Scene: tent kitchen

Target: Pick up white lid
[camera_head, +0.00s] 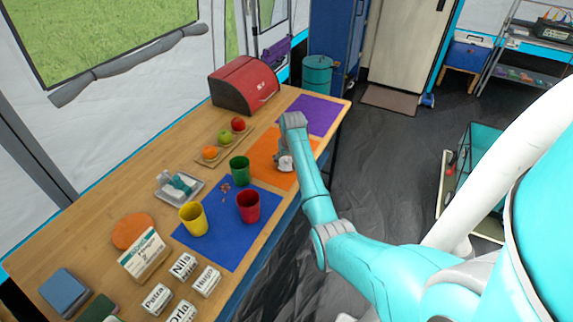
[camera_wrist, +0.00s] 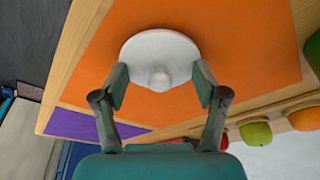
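The white lid (camera_wrist: 160,48) is round with a small knob in its middle. It lies on the orange mat (camera_wrist: 235,40) in the wrist view. In the head view the lid (camera_head: 285,163) shows only in part, beside the end of my arm on the orange mat (camera_head: 305,148). My gripper (camera_wrist: 160,82) is over the lid with its fingers spread wide. The two fingertips are on either side of the knob, near the lid's edge, with a gap to the knob. I cannot tell whether they touch the lid.
A blue mat (camera_head: 215,250) bears a green cup (camera_head: 239,169), a red cup (camera_head: 248,206) and a yellow cup (camera_head: 193,218). Fruit (camera_head: 224,136) lies behind the orange mat. A red bread box (camera_head: 244,85) and a purple mat (camera_head: 318,112) are at the table's far end.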

